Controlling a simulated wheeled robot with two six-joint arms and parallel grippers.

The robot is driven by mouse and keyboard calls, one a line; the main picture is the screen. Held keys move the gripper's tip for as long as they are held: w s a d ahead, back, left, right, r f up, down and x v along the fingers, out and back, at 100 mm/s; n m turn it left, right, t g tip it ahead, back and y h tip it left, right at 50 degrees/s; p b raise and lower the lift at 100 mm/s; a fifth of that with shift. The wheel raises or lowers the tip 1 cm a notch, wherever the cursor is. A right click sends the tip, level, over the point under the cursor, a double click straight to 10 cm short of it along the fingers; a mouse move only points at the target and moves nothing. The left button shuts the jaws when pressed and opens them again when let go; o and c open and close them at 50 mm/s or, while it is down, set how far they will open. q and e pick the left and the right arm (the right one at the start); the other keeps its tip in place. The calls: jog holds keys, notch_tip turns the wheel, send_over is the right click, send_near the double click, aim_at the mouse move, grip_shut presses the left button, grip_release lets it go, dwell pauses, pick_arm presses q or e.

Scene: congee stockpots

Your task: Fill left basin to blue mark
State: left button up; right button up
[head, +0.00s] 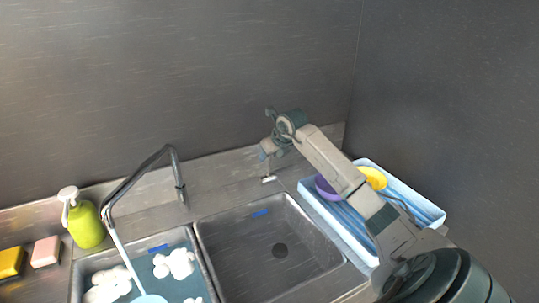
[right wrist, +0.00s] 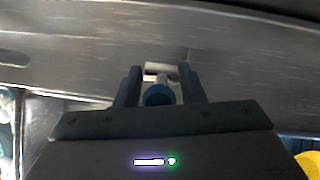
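The left basin (head: 188,238) holds bluish water (head: 200,273) with white foam clumps. Its blue mark (head: 158,248) shows on the back wall, close to the water's edge; the exact gap is hard to tell. A pale stream (head: 124,255) falls from the dark faucet (head: 140,172) into this basin. My right gripper (head: 268,148) is over the ledge behind the right basin, above a small pale tap part (head: 268,179). In the right wrist view its fingers (right wrist: 161,88) are apart, with a round blue knob (right wrist: 158,95) between them; contact cannot be told. My left gripper is out of view.
The right basin (head: 240,250) looks empty, with a drain and its own blue mark (head: 260,212). A light blue rack (head: 425,208) with purple and yellow dishes stands right. A green soap bottle (head: 86,225) and two sponges (head: 46,251) sit left.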

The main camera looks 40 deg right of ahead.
jog(key=shift+s, duration=0.1)
jog(key=shift+s+r, duration=0.15)
jog(key=shift+r, duration=0.15)
jog(key=b+v, duration=0.3)
jog(key=v, duration=0.7)
jog(key=shift+b, duration=0.3)
dwell(0.4)
